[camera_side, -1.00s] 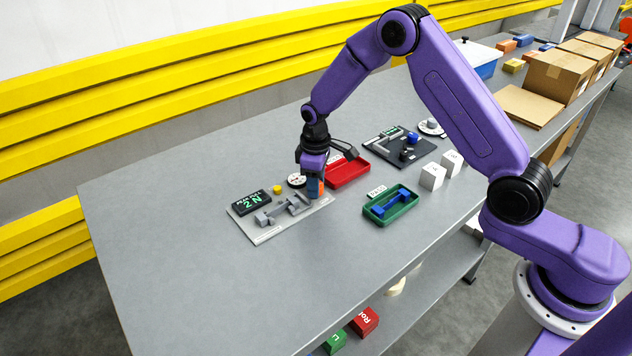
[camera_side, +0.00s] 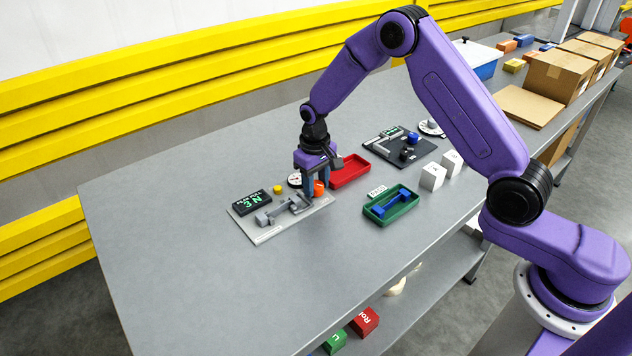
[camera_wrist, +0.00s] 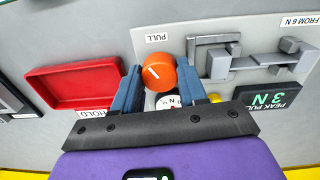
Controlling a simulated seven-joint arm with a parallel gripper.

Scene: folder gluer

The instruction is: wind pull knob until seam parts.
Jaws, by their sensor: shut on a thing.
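The orange pull knob (camera_wrist: 158,72) has a white mark on top and stands by the PULL label on the grey tester plate (camera_side: 262,238). It also shows in the side view (camera_side: 319,187). My gripper (camera_wrist: 159,76) points down with its blue fingers on either side of the knob, shut on it. The grey clamps and bar (camera_side: 282,210) lie beside it; they also show in the wrist view (camera_wrist: 240,62). I cannot make out a parted seam. The black peak pull display (camera_wrist: 272,98) reads 3 N. A white dial (camera_side: 294,180) is partly hidden behind my gripper.
A red tray (camera_side: 366,173) labelled HOLD sits close to my gripper. A green tray (camera_side: 374,218) labelled PASS holds a blue piece (camera_side: 393,203). A yellow button (camera_side: 278,189) is by the display. White blocks (camera_side: 432,177) stand to the right. The table's left is clear.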

